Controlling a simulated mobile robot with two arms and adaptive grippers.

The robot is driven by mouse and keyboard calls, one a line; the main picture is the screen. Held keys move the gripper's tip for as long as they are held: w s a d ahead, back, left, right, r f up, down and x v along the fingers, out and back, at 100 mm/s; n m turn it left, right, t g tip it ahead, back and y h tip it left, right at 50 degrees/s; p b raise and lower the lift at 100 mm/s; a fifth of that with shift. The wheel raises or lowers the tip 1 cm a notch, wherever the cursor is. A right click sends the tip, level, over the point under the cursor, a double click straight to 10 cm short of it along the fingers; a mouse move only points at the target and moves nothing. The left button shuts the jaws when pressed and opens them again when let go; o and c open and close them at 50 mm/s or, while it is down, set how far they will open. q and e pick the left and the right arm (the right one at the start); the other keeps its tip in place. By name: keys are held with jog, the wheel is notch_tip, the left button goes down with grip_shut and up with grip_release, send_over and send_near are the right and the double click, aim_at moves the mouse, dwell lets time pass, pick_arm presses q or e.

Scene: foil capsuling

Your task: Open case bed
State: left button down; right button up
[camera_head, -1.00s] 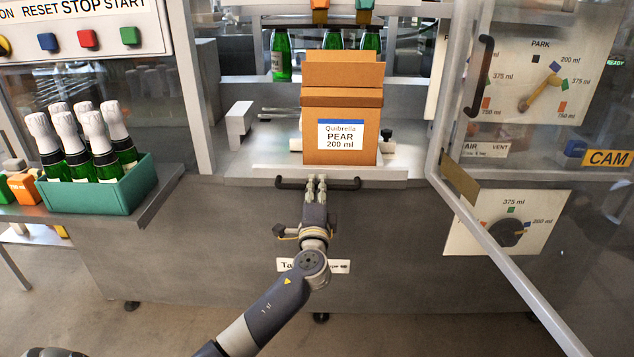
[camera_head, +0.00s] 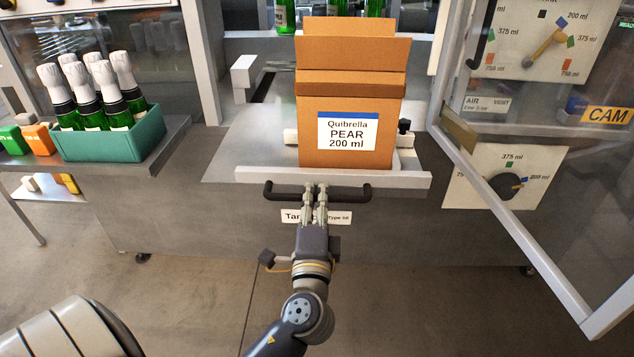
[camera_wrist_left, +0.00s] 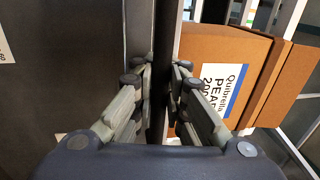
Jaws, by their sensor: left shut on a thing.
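The case bed (camera_head: 410,180) is a pale metal slide with a black bar handle (camera_head: 350,194) on its front edge. It stands out from the machine front, with a bare plate behind and beside it. My left gripper (camera_head: 316,192) is shut on the middle of the handle. In the left wrist view the dark handle (camera_wrist_left: 163,70) runs between the fingers (camera_wrist_left: 160,85). An open brown carton (camera_head: 345,100) labelled "Quibrella PEAR 200 ml" stands upright on the bed; it also shows in the left wrist view (camera_wrist_left: 215,55). My right gripper is not in view.
A green crate (camera_head: 110,146) of foil-topped bottles stands on a side shelf at the left, next to green and orange blocks. A clear framed door (camera_head: 505,220) stands at the right. The floor in front is clear.

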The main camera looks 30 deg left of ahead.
pick_arm(q)
jog(key=shift+v, duration=0.75)
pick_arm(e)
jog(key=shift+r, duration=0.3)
pick_arm(q)
jog(key=c, duration=1.9)
grip_release()
jog(key=shift+r, duration=0.1)
jog(key=v, duration=1.2)
